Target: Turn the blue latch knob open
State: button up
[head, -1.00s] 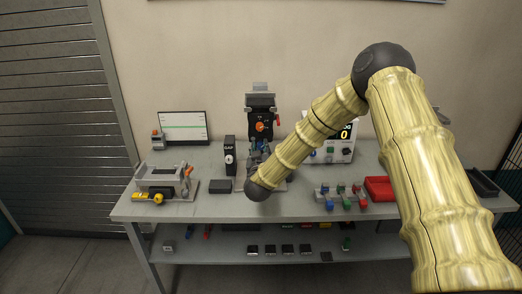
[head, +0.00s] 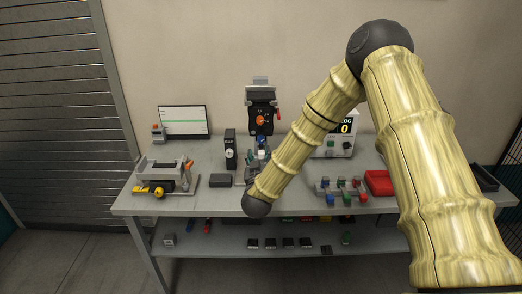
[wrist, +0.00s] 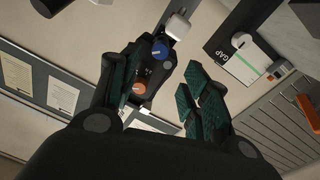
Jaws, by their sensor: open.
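The blue latch knob (wrist: 159,50) shows in the wrist view as a round blue cap with a pale mark, beyond my fingertips. An orange knob (wrist: 139,88) sits on the same dark fixture, nearer the left finger. My gripper (wrist: 163,80) is open, its green-padded fingers apart with the fixture seen through the gap. I see no contact with the blue knob. In the head view the orange knob (head: 261,120) is on the black upright panel (head: 262,104); a small blue part (head: 262,141) shows below it. My arm hides part of the fixture's base there.
A white block (wrist: 178,25) lies close beyond the blue knob. A black GAP gauge (head: 230,150) stands left of the fixture. A yellow-knobbed fixture (head: 168,180) is at the bench's left; colored knobs (head: 345,192) and a red tray (head: 379,182) are at right.

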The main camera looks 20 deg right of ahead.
jog(key=shift+v, duration=1.5)
jog(key=shift+f, duration=0.1)
